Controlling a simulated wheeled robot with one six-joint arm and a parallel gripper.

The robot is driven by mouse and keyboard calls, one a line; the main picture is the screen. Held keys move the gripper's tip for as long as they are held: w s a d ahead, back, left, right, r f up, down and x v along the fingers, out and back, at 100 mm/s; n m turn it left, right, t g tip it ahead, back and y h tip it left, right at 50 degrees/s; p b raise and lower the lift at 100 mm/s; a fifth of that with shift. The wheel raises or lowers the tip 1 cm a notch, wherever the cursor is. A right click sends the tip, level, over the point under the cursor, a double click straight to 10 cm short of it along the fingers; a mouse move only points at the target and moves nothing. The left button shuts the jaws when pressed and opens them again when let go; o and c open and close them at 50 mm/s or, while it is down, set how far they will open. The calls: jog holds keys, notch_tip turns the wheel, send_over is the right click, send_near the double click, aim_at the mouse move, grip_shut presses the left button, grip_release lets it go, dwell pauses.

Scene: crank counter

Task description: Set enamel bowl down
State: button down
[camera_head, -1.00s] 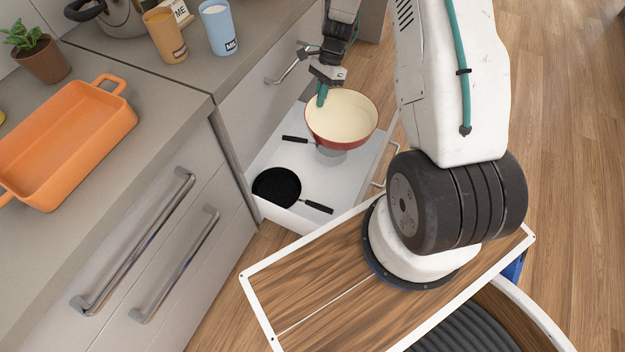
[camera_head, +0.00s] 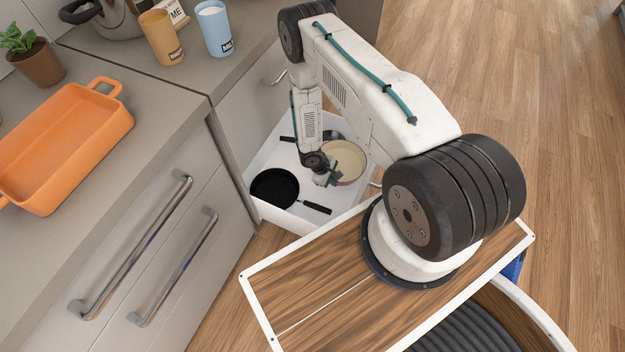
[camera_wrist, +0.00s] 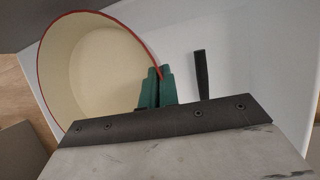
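The enamel bowl (camera_head: 348,158), cream inside with a red rim, is down in the open white drawer (camera_head: 287,214), at its right side. My arm hides part of it. I cannot tell for sure whether its base touches the drawer floor. My gripper (camera_head: 331,178) is at the bowl's near rim. In the wrist view the bowl (camera_wrist: 95,65) fills the left side, tilted in the picture. The green fingertips (camera_wrist: 157,88) are close together with the red rim between them.
A black pan (camera_head: 274,187) lies in the drawer to the left of the bowl, and another dark handle (camera_wrist: 202,75) shows beside my fingers. An orange baking dish (camera_head: 70,150), two mugs and a plant stand on the counter.

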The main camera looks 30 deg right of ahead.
jog(key=f, duration=0.2)
send_near(335, 207)
jog(key=shift+n, duration=0.4)
jog(key=x, duration=0.5)
jog(key=shift+f, duration=0.15)
jog(key=shift+f, duration=0.1)
jog(key=c, duration=2)
grip_release()
jog(key=shift+o, duration=0.2)
jog(key=v, duration=1.2)
jog(key=shift+s, duration=0.2)
jog(key=shift+a, duration=0.1)
